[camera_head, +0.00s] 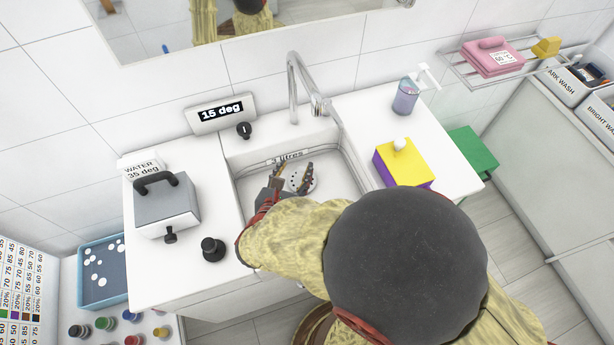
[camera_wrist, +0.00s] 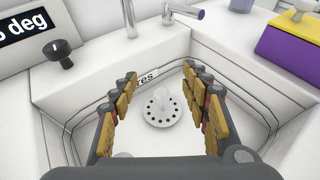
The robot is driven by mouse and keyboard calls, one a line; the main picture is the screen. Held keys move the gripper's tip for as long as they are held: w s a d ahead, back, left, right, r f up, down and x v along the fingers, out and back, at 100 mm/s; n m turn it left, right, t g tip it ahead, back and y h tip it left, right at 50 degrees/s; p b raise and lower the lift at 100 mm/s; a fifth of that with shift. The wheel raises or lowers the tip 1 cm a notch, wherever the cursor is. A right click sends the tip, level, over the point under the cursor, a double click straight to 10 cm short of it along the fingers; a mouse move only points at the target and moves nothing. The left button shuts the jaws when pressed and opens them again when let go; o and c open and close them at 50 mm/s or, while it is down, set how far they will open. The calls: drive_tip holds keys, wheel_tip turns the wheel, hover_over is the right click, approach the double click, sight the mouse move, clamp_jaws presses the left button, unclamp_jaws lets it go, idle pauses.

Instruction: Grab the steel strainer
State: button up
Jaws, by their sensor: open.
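The steel strainer (camera_wrist: 161,108) is a pale round disc with a ring of dark holes and a raised knob in its middle. It lies on the bottom of the white sink basin (camera_head: 345,178). In the head view the strainer (camera_head: 302,180) shows partly between my fingers. My gripper (camera_head: 292,174) is open and reaches down into the basin. In the wrist view my gripper (camera_wrist: 160,100) has its fingers on either side of the strainer, which appears beyond and between them.
The faucet (camera_head: 308,90) arches over the back of the basin. A grey box with a black handle (camera_head: 165,206) and a black knob (camera_head: 212,249) stand left of it. A yellow and purple box (camera_head: 402,166) and a soap bottle (camera_head: 405,97) stand on the right. Basin walls surround my gripper.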

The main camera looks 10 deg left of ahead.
drive_tip(key=b, duration=0.4)
approach(300, 174)
drive_tip(key=x, duration=0.4)
drive_tip(key=shift+w+d+f, duration=0.1)
drive_tip(key=shift+f, duration=0.35)
drive_tip(key=shift+x, duration=1.1)
drive_tip(key=b+x, duration=0.2)
drive_tip(key=x, duration=0.2)
drive_tip(key=shift+w+d, duration=0.1)
drive_tip(key=shift+w, duration=0.55)
drive_tip(key=shift+r, duration=0.1)
drive_tip(key=c, duration=1.2)
clamp_jaws()
